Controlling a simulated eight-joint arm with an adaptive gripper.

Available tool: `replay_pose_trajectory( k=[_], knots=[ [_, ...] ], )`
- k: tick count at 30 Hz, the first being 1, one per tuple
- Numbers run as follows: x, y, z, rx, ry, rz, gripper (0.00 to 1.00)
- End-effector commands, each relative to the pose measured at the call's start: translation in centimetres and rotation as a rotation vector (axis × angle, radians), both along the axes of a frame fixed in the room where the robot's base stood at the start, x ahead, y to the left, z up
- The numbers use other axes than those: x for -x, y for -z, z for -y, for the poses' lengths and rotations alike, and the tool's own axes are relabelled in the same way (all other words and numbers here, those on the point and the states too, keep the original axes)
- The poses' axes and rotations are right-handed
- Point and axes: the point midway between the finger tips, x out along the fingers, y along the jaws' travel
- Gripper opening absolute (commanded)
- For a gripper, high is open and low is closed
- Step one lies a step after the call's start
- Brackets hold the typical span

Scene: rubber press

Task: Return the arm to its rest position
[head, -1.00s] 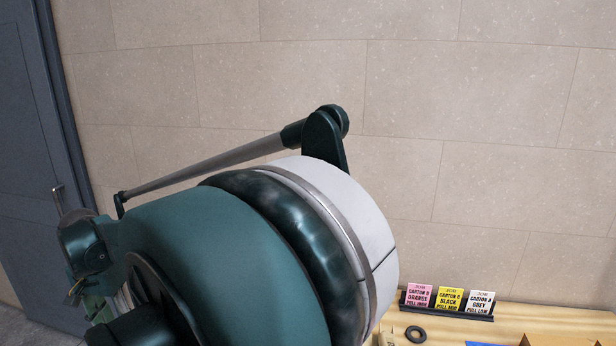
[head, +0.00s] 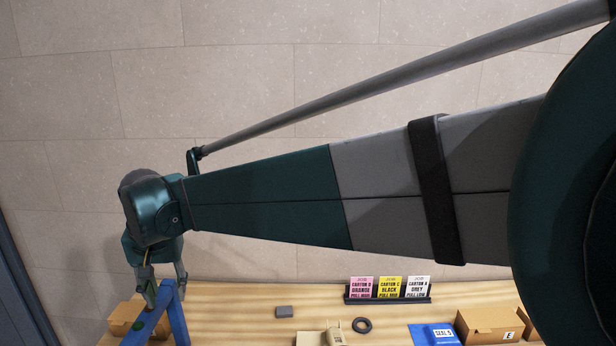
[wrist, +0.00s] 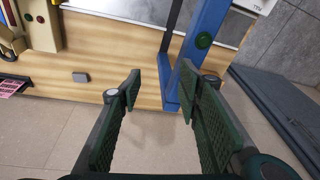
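My arm stretches across the head view from the right edge to the lower left. My gripper (head: 168,284) hangs at its left end, over the left part of the bench and close to the top of a blue frame (head: 178,322). In the wrist view my gripper (wrist: 160,84) has its two green fingers wide apart, with nothing held between them. The blue frame (wrist: 204,36) stands beyond the right fingertip there; whether it touches is unclear.
The wooden bench (head: 235,300) carries a grey block (head: 284,311), a black ring (head: 362,325), a beige device (head: 330,338), a card holder (head: 388,299), a blue SEALS box (head: 436,335) and cartons (head: 488,322), (head: 124,318). Tiled floor (wrist: 150,145) shows beyond the bench edge.

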Motion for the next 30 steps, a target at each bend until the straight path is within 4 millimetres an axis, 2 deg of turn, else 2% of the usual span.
replay_pose_trajectory(
  k=[1,3,15,30],
  knots=[
    [-0.4,-0.3,1.8,-0.004,0.005,0.009,0.35],
    [-0.8,-0.7,4.0,-0.010,0.009,0.022,0.35],
    [-1.9,-2.2,16.0,-0.033,0.026,0.100,0.35],
    [-0.2,-2.3,30.1,-0.034,0.050,0.207,0.35]
  ],
)
